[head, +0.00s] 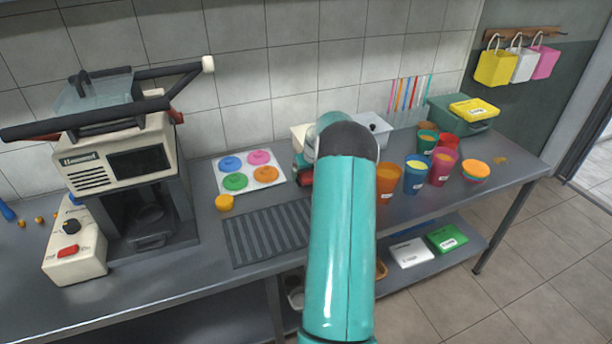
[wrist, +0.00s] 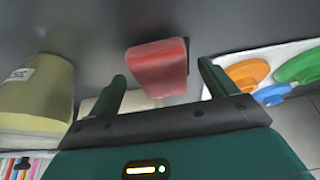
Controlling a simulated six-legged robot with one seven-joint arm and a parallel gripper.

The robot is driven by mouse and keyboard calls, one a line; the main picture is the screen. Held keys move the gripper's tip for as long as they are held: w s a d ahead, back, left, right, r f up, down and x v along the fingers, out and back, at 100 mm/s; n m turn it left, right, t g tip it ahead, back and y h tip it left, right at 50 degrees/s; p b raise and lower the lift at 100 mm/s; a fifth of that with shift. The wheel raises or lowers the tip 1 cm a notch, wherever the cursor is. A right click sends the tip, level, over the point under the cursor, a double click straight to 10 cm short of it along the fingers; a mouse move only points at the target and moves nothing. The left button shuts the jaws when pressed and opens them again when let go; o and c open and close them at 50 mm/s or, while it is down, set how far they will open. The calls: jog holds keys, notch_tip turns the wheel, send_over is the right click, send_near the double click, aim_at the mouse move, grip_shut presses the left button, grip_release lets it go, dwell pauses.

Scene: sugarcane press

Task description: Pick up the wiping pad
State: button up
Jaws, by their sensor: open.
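A red block-shaped pad (wrist: 158,67), which I take to be the wiping pad, rests on the grey counter in the wrist view. My gripper (wrist: 161,71) is open, with one dark green finger on each side of the pad. A gap shows between each finger and the pad, and the fingertips overlap its near part in the picture. I cannot tell exactly how far down the fingers reach. In the head view my teal arm hides most of the gripper, and only a small red patch (head: 306,177) shows left of the arm.
A white tray (head: 249,184) with coloured lids lies left of the arm, beside a ribbed dark mat (head: 268,235). Several coloured cups, including a blue one (head: 415,177), stand close on the right. A press (head: 125,160) stands at left. A pale cup (wrist: 35,88) is near in the wrist view.

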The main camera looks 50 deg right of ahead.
aim_at(307, 176)
jog(key=shift+w+f, duration=0.15)
jog(key=shift+f, duration=0.05)
jog(key=c, duration=1.1)
jog(key=shift+o, duration=0.2)
jog(key=shift+r, duration=0.1)
jog(key=shift+a+r, duration=0.3)
jog(key=shift+r, duration=0.05)
notch_tip(307, 176, up, 6)
jog(key=shift+r, duration=0.2)
jog(key=s+a, duration=0.3)
jog(key=a, duration=0.6)
jog(key=s+a, duration=0.4)
jog(key=a, duration=0.5)
jog(key=shift+a+f, duration=0.1)
